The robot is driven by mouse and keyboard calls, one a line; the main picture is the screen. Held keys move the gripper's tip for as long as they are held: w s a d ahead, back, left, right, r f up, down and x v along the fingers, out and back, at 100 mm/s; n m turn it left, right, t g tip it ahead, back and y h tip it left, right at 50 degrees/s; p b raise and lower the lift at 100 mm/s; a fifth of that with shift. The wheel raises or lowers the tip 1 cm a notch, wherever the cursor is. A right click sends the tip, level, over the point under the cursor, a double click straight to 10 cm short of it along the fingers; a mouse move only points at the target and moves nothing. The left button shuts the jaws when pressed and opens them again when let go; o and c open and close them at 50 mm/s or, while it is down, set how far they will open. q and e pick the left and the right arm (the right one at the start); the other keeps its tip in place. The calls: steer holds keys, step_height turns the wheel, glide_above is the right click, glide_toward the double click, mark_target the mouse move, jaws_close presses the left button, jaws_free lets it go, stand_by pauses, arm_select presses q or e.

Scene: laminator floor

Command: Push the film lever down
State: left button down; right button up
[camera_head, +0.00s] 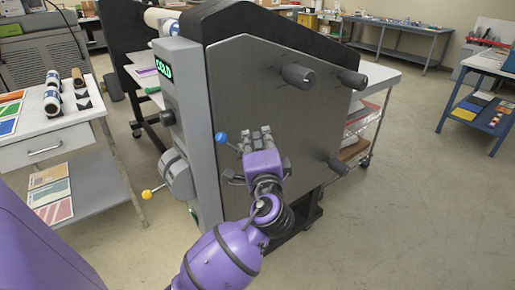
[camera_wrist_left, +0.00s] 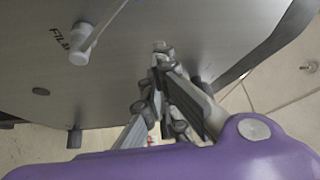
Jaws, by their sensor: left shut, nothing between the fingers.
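The film lever shows in the left wrist view as a pale round hub (camera_wrist_left: 83,46) with a thin rod running up and out of frame, beside a partly hidden "FILM" label on the machine's grey side panel. In the head view, a blue ball knob (camera_head: 220,137) on a thin rod stands just left of my left gripper (camera_head: 257,136) and appears to be this lever's end. My left gripper is shut and empty in front of the panel; its closed fingertips (camera_wrist_left: 163,48) are right of the hub, apart from it. The hub is hidden in the head view. My right gripper is not in view.
The laminator's side panel (camera_head: 240,85) has black knobs (camera_head: 298,76) on its right half. A yellow-knobbed lever (camera_head: 147,194) juts out at lower left, below the green "COLD" display (camera_head: 164,69). A white cart (camera_head: 65,130) stands left. Floor (camera_head: 410,200) is open at right.

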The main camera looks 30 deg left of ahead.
mark_target(233, 145)
arm_select(q)
steer(key=a, duration=0.1)
steer(key=s+a, duration=0.1)
steer(key=a+p, duration=0.1)
steer(key=shift+s+a+f, duration=0.15)
steer(key=shift+s+f, duration=0.15)
